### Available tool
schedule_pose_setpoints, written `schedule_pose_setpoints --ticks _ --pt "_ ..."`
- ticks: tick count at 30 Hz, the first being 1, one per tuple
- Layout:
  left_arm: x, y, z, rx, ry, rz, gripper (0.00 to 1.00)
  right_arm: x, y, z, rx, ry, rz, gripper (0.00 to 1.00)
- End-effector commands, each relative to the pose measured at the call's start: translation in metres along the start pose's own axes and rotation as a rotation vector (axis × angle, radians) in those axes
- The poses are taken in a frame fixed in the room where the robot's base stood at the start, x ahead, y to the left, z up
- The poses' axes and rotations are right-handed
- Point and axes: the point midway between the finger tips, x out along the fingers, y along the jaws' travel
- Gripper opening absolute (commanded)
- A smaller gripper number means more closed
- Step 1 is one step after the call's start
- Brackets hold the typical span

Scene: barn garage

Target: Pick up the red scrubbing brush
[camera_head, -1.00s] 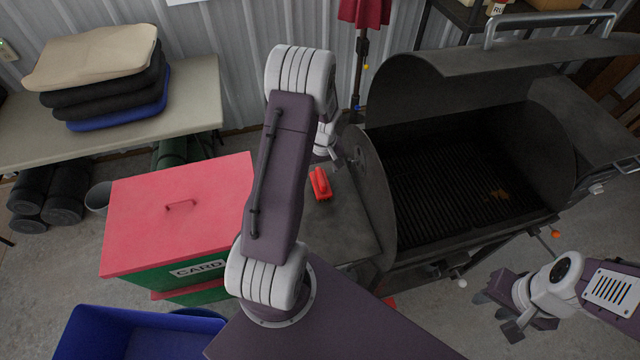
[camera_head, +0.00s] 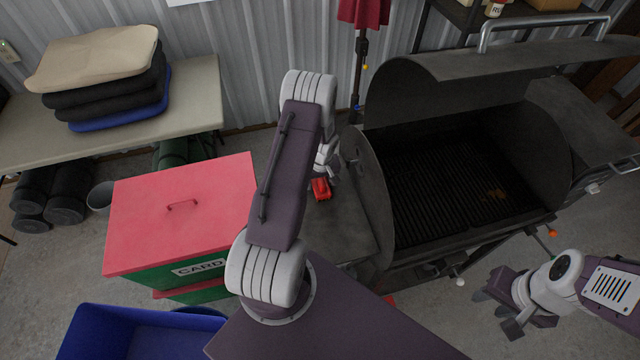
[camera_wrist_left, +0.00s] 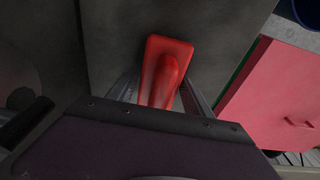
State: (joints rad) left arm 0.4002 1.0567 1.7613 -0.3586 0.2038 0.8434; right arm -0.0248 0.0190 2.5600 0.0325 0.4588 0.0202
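The red scrubbing brush (camera_head: 321,189) lies on the dark side shelf (camera_head: 345,222) left of the grill's open barrel. In the head view my left gripper (camera_head: 328,166) is right at the brush, partly hidden behind my own arm. In the left wrist view the brush (camera_wrist_left: 168,68) lies between the two fingers of my left gripper (camera_wrist_left: 160,92), which are spread to either side of it. I cannot tell whether either finger touches it. My right gripper (camera_head: 497,314) is open and empty at the lower right, in front of the grill.
The black grill (camera_head: 470,165) with its lid raised stands right of the shelf. A green bin with a red lid (camera_head: 150,220) stands left. A blue bin (camera_head: 120,335) is at lower left. A table (camera_head: 195,95) with stacked cushions is at the back left.

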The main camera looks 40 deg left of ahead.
Motion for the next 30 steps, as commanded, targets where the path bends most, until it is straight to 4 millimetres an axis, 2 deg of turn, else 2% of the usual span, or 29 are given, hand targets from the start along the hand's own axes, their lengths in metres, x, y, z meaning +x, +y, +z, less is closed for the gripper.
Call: schedule_pose_setpoints --ticks 1,5,6,12,15,17,24,30 --pt "0.0 0.0 0.0 0.0 0.0 0.0 0.42 0.0 0.0 0.0 0.0 0.0 0.0 0.38" --pt "0.0 0.0 0.0 0.0 0.0 0.0 0.06 0.0 0.0 0.0 0.0 0.0 0.0 0.38" --pt "0.0 0.0 0.0 0.0 0.0 0.0 0.03 0.0 0.0 0.0 0.0 0.0 0.0 0.38" --pt "-0.001 0.0 0.0 0.0 0.001 0.0 0.03 0.0 0.0 0.0 0.0 0.0 0.0 0.38" --pt "-0.009 0.0 -0.002 0.0 0.003 0.001 0.03 0.0 0.0 0.0 0.0 0.0 0.0 0.38" --pt "-0.018 0.001 -0.004 -0.001 0.003 0.001 0.03 0.0 0.0 0.0 0.0 0.0 0.0 0.38" --pt "-0.074 0.001 -0.012 -0.001 0.005 0.003 0.03 0.004 0.0 0.0 0.0 0.0 0.0 0.38" --pt "-0.098 0.0 -0.015 0.001 0.001 0.001 0.03 0.005 0.0 0.001 0.0 0.0 0.0 0.38"
